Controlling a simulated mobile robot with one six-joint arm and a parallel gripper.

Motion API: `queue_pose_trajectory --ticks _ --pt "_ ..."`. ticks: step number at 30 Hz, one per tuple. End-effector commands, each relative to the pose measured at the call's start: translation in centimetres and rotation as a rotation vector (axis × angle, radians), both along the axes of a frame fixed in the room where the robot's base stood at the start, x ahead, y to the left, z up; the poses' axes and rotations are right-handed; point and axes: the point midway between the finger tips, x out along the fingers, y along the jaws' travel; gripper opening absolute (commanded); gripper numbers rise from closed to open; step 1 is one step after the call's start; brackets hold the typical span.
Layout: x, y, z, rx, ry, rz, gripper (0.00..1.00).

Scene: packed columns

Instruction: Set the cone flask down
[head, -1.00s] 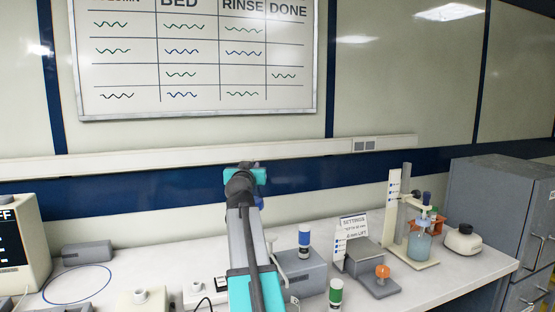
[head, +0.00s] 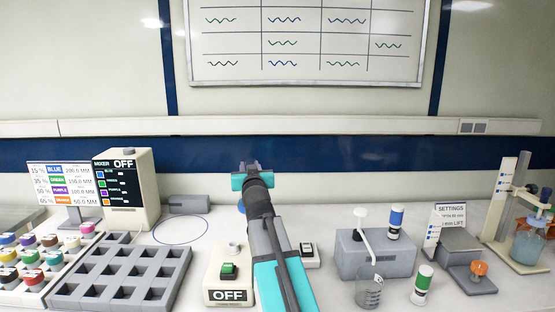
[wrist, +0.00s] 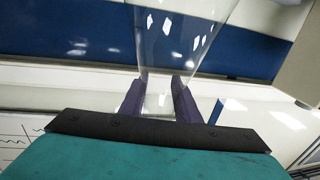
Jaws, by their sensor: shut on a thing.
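My gripper (wrist: 160,105) is shut on the neck of the cone flask (wrist: 178,35), which is clear glass and looks empty. In the wrist view the flask widens away from the two dark purple fingers, and its wide end runs out of the top of the picture. In the head view my gripper (head: 252,180) is up in front of the blue wall band, above the back of the bench. There the flask is hidden behind the gripper and arm.
On the bench (head: 190,262) stand a mixer (head: 127,190), a grey rack (head: 125,275), a control box reading OFF (head: 230,283), a grey spout unit (head: 375,257) with a small glass beaker (head: 369,293), and a stand (head: 505,215). A blue cable loop lies left of my arm.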

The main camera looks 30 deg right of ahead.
Motion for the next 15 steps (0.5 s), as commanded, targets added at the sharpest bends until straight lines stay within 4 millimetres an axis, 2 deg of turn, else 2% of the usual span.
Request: queue_pose_trajectory --ticks 1,9,15 --pt "0.4 2.0 -0.5 -0.001 0.0 0.029 0.0" --pt "1.9 11.0 -2.7 -0.001 0.0 0.163 0.0" --pt "2.3 17.9 -4.2 -0.002 -0.001 0.261 0.0"
